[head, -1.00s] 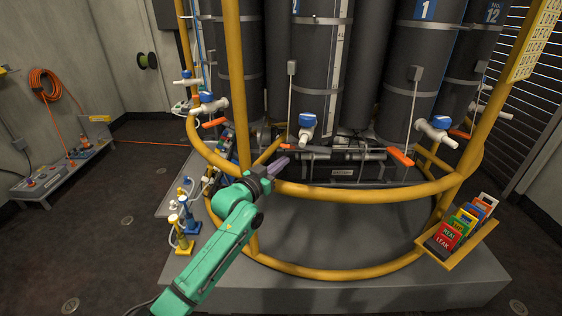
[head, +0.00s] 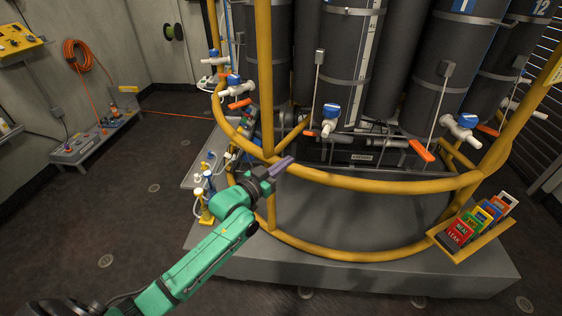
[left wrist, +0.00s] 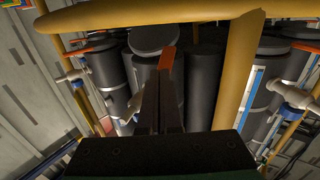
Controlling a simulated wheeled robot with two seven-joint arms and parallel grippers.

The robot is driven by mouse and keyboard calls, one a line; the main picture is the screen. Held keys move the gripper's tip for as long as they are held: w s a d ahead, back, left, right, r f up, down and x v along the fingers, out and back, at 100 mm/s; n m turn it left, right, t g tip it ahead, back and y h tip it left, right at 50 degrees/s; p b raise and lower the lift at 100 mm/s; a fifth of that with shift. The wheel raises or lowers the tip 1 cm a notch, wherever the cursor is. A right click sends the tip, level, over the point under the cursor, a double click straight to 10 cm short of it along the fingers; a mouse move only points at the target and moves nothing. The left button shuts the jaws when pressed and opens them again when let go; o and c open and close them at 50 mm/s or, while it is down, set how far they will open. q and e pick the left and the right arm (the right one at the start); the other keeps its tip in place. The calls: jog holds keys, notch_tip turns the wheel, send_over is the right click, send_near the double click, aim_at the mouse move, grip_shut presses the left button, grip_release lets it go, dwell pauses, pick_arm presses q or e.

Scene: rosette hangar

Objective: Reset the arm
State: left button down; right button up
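My left arm (head: 205,250) is green and reaches in from the lower left of the head view. Its left gripper (head: 285,166) has slim purple fingers that look pressed together and empty. It appears in front of the yellow hoop rail (head: 370,184), beside a yellow post; I cannot tell whether they touch. In the left wrist view the gripper (left wrist: 163,100) shows as two dark fingers side by side. An orange strip (left wrist: 166,60) shows just past their tips, apparently a valve handle behind. My right gripper is not in view.
Dark cylinders (head: 350,70) with white valves and orange handles (head: 422,150) stand inside the yellow frame. A tag rack (head: 437,235) sits at the right. Small blue and yellow fittings (head: 204,195) stand left of the frame.

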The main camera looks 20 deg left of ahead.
pick_arm(q)
jog(key=shift+v, duration=0.85)
jog(key=s+a+f+n+g+y, duration=0.15)
jog(key=s+f, duration=0.25)
jog(key=f, duration=0.6)
jog(key=s+a+f+g+y, duration=0.2)
jog(key=s+a+f+g, duration=0.15)
jog(key=f, duration=0.75)
jog(key=s+a+f+n+g+y, duration=0.15)
jog(key=s+f, duration=0.25)
jog(key=f, duration=0.6)
jog(key=s+f+g, duration=0.3)
jog(key=s+f, duration=0.3)
jog(key=s, duration=0.5)
jog(key=s+f+g+y, duration=0.1)
jog(key=s+f+g, duration=0.2)
jog(key=s+f, duration=0.4)
jog(key=s+f+m+g, duration=0.1)
jog(key=s+f+g, duration=0.2)
jog(key=s, duration=1.4)
notch_tip(320, 180, down, 4)
jog(key=shift+d+r, duration=0.15)
jog(key=shift+d, duration=0.2)
